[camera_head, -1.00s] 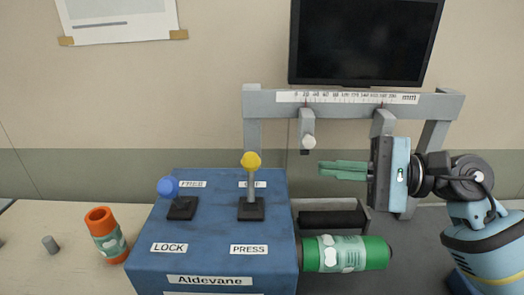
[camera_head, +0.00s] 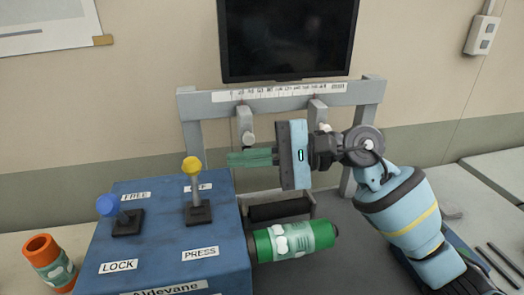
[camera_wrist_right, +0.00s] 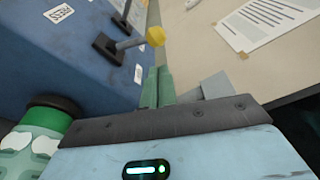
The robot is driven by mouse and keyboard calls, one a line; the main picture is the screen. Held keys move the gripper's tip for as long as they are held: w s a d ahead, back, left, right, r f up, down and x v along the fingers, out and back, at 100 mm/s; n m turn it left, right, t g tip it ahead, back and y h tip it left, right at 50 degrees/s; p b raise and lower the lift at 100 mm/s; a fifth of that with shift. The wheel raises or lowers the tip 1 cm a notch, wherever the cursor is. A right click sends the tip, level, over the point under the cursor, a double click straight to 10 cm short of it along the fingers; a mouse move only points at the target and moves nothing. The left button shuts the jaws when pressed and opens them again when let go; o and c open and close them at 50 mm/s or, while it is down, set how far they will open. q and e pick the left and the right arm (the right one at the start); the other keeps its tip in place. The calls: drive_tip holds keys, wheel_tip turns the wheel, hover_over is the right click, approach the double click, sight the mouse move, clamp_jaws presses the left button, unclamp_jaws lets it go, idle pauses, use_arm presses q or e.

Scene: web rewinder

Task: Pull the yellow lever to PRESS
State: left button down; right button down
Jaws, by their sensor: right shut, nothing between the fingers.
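The yellow lever (camera_head: 192,166) stands nearly upright on the blue control box (camera_head: 170,240), with its black base between a partly hidden label at the back and the PRESS label (camera_head: 200,253) at the front. My right gripper (camera_head: 232,158) is shut and empty, with its green fingers pointing left, to the right of the yellow knob and apart from it. In the right wrist view the yellow lever (camera_wrist_right: 154,37) shows beyond the fingertips (camera_wrist_right: 158,70), with a gap between. My left gripper is not in view.
A blue-knobbed lever (camera_head: 107,205) stands left of the yellow one, between FREE and LOCK labels. A green roll (camera_head: 295,241) lies right of the box, and an orange roll (camera_head: 50,263) stands at left. A grey frame with a ruler (camera_head: 280,92) and a dark screen (camera_head: 288,38) are behind.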

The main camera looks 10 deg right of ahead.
sight(194, 182)
drive_tip(key=a, duration=0.2)
drive_tip(key=a+p, duration=0.1)
drive_tip(key=shift+w+a, duration=0.3)
drive_tip(key=shift+a, duration=0.1)
drive_tip(key=shift+w+a+f, duration=0.15)
drive_tip(key=shift+a+f, duration=0.1)
drive_tip(key=shift+a, duration=0.35)
drive_tip(key=shift+s+r+n+b, duration=0.1)
drive_tip(key=shift+s+n+b, duration=0.1)
drive_tip(key=shift+n+b, duration=0.15)
